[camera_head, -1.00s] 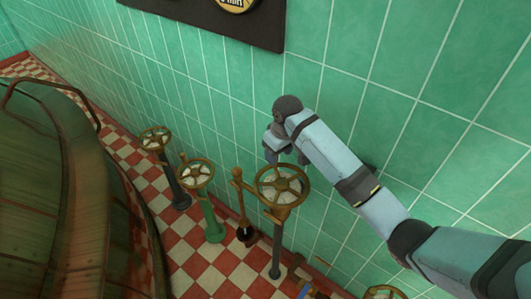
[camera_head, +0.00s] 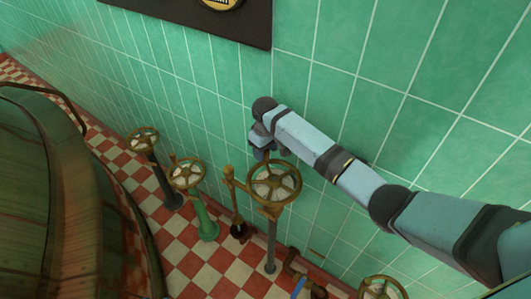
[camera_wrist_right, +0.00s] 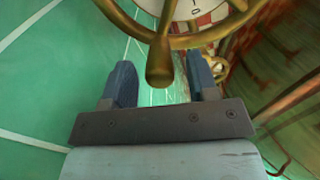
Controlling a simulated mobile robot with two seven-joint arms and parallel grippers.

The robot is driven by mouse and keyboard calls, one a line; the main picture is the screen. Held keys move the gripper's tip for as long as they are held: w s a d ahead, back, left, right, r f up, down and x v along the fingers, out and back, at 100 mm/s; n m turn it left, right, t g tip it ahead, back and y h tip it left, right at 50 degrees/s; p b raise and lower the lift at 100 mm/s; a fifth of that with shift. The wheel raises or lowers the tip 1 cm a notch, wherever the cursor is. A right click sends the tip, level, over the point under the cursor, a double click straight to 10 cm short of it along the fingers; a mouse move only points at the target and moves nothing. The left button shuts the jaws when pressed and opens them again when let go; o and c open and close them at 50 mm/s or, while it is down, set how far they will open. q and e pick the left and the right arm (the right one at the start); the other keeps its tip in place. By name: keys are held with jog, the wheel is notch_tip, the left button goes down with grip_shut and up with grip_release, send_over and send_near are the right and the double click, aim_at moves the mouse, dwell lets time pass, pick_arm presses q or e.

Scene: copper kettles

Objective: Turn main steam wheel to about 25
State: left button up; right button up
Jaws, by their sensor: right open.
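My right gripper (camera_head: 268,152) is at the wheel's far edge, by the wall. In the right wrist view, the open fingers (camera_wrist_right: 161,85) stand on either side of the wheel's brass handle knob (camera_wrist_right: 160,62), with gaps visible on both sides. Part of the wheel's rim (camera_wrist_right: 205,36) and its dial (camera_wrist_right: 190,9) show beyond. My left gripper is not in view.
Two smaller handwheels (camera_head: 186,173) (camera_head: 142,140) stand to the left on green and dark posts. A brass lever (camera_head: 229,183) stands just left of the near wheel. Another wheel (camera_head: 381,290) is at bottom right. The green tiled wall (camera_head: 345,95) is close behind; a large kettle (camera_head: 60,200) fills the left.

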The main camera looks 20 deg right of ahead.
jog(key=shift+f, duration=1.1)
